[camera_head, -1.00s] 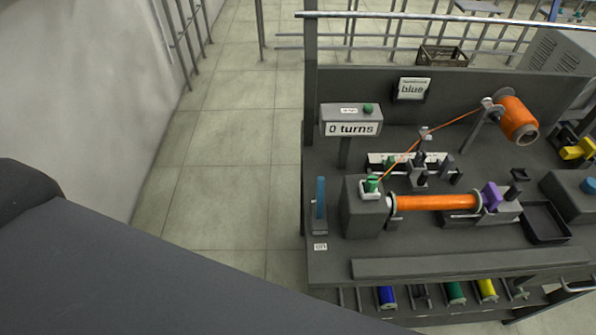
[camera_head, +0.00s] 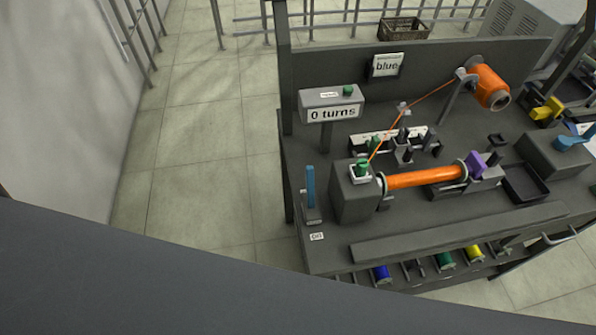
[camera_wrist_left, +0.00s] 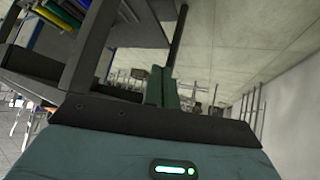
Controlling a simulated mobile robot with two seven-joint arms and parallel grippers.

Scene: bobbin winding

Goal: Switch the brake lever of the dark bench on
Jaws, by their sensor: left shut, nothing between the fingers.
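The dark bench (camera_head: 345,262) stands at the right of the head view. Its blue brake lever (camera_head: 310,186) is upright in a small grey mount at the bench's left end, left of the grey winder housing (camera_head: 354,197). A white label (camera_head: 317,237), which seems to read ON, lies on the bench top in front of the lever. My left gripper (camera_wrist_left: 164,86) shows in the left wrist view, shut and empty, apart from the bench frame. It is out of the head view, where only a dark arm part of mine crosses the bottom. My right gripper is not in view.
An orange bobbin (camera_head: 425,177) sits in the winder, with thread from an orange spool (camera_head: 489,88). A counter reading 0 turns (camera_head: 333,113) stands behind the lever. Several coloured spools lie on the lower shelf. The floor left of the bench is clear.

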